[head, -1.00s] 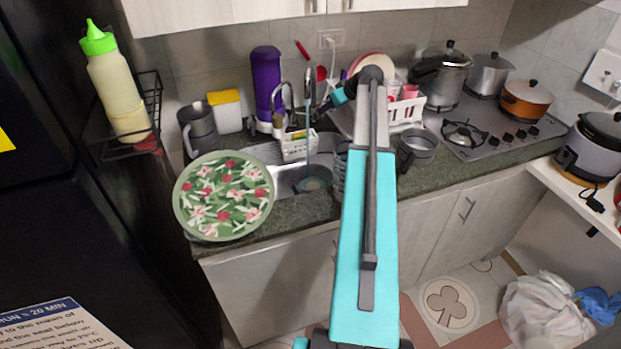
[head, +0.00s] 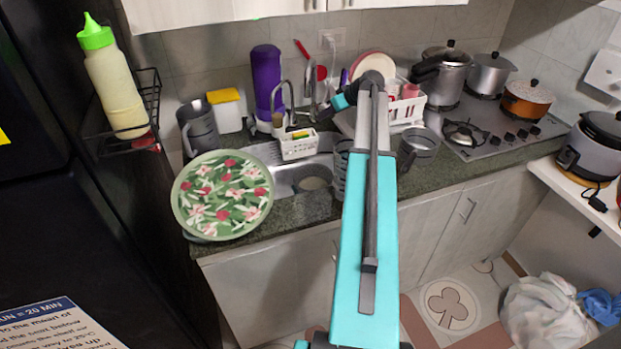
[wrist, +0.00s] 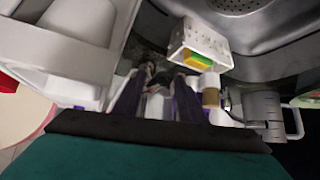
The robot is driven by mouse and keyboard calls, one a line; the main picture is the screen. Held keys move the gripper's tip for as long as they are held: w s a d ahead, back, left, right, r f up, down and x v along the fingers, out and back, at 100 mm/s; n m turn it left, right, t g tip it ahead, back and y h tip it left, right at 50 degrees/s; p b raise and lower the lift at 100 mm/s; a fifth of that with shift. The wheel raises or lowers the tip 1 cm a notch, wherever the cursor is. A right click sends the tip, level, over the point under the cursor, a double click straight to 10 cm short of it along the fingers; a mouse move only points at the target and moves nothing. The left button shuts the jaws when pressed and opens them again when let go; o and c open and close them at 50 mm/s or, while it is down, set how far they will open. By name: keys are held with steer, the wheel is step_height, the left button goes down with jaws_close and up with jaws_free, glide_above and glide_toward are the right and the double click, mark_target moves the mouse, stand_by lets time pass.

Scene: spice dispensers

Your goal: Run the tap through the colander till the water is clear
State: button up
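The arched metal tap (head: 291,95) stands behind the sink (head: 285,178) in the head view, and no water stream shows below it. My gripper (head: 328,108) is at the back of the sink, just right of the tap. Its fingertips are small and dark there, and whether they touch the tap is unclear. In the wrist view, dark shapes crowd the gripper area, so its opening is hard to read. A perforated metal round shows at the top.
A white caddy with a sponge (head: 299,145) hangs at the sink's back; it also shows in the wrist view (wrist: 200,42). A purple bottle (head: 267,80) stands behind. A floral plate (head: 222,195) is left, a dish rack (head: 408,108) and grey cup (head: 418,145) right.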

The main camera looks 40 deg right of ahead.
steer(key=shift+o, duration=0.6)
steer(key=shift+d, duration=0.1)
steer(key=shift+r, duration=0.1)
steer(key=p+v, duration=0.1)
steer(key=v, duration=0.6)
stand_by(0.6)
